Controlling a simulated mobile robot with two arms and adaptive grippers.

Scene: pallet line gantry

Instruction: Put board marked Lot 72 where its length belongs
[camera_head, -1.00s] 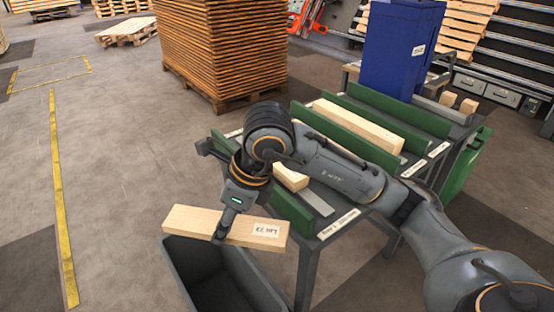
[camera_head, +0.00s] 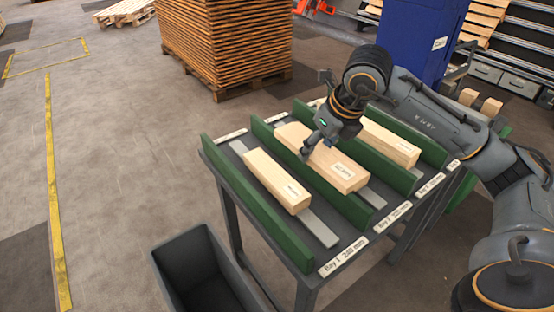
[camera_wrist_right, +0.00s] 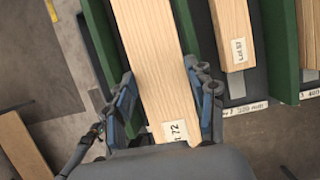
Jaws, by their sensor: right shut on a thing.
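The pale wooden board with the Lot 72 label (camera_head: 325,164) is in my right gripper (camera_head: 308,151). It also shows between the two fingers in the right wrist view (camera_wrist_right: 160,70), its label partly covered. It appears raised over the rack, near the left and middle bays; exact height is unclear. The green-divided rack has a Bay 1 280 mm sign (camera_head: 343,257) and further signs. A short board (camera_head: 272,178) lies in Bay 1. Another board (camera_head: 390,142) lies in the right bay. The wrist view shows a Lot 57 board (camera_wrist_right: 232,35) right of mine. My left gripper is out of view.
Green dividers (camera_head: 250,205) stand up between the bays. A dark open bin (camera_head: 165,275) stands on the floor at the rack's front left. A blue cabinet (camera_head: 420,40) is behind it, and a tall stack of wood (camera_head: 220,40) at the back. Floor at left is clear.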

